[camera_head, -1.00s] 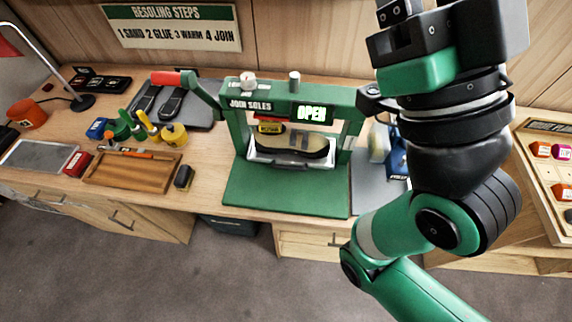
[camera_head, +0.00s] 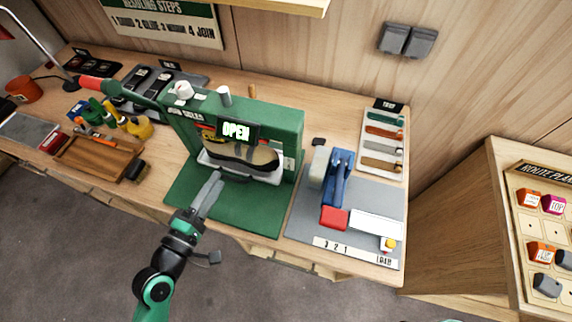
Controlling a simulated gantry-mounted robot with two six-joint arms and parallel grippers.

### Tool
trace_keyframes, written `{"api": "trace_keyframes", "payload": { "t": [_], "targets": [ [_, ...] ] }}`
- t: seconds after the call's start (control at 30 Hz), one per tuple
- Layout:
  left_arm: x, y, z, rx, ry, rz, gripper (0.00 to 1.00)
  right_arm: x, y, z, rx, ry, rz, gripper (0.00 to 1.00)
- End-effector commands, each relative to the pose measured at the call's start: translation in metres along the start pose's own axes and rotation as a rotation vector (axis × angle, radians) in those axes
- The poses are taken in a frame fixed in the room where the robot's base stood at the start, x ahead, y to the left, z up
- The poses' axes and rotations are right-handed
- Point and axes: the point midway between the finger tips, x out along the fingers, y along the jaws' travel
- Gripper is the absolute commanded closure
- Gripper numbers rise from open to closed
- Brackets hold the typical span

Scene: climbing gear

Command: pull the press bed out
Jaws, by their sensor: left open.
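The green press (camera_head: 290,128) stands on the bench with a lit sign reading OPEN. Its bed (camera_head: 212,163) is a pale tray carrying a dark shoe with a tan sole (camera_head: 240,153), inside the press frame above the green base plate (camera_head: 258,217). A dark handle (camera_head: 232,177) shows at the bed's front edge. My left gripper (camera_head: 215,181) reaches in from the lower left, open, its grey fingers just in front of the bed near the handle. I cannot tell whether they touch it. My right gripper is out of view.
A red-ended lever (camera_head: 97,83) sticks out left of the press. To the right, a blue tool (camera_head: 338,178) with a red end stands on a grey mat (camera_head: 300,222). The floor in front is clear.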

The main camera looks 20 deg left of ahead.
Motion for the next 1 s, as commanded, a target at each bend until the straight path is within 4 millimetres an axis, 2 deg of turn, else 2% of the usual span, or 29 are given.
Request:
{"api": "trace_keyframes", "payload": {
  "t": [0.03,0.13,0.23,0.37,0.53,0.8,1.0],
  "targets": [
    [-0.017,-0.024,-0.004,-0.024,0.025,-0.064,0.55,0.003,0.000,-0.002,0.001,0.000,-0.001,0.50],
    [-0.040,-0.052,-0.010,-0.052,0.060,-0.141,0.55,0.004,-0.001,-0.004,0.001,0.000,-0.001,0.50],
    [-0.050,-0.063,-0.015,-0.064,0.084,-0.171,0.55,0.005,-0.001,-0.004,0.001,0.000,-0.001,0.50],
    [-0.047,-0.062,-0.016,-0.061,0.086,-0.166,0.55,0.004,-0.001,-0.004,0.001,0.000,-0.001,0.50],
    [-0.029,-0.064,-0.017,-0.058,0.082,-0.165,0.55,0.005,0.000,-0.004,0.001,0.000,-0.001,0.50],
    [0.031,-0.075,-0.022,-0.058,0.083,-0.163,0.55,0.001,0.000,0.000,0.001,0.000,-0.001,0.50],
    [0.060,-0.080,-0.025,-0.058,0.084,-0.164,0.55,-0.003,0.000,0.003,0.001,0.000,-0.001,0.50]
  ]
}}
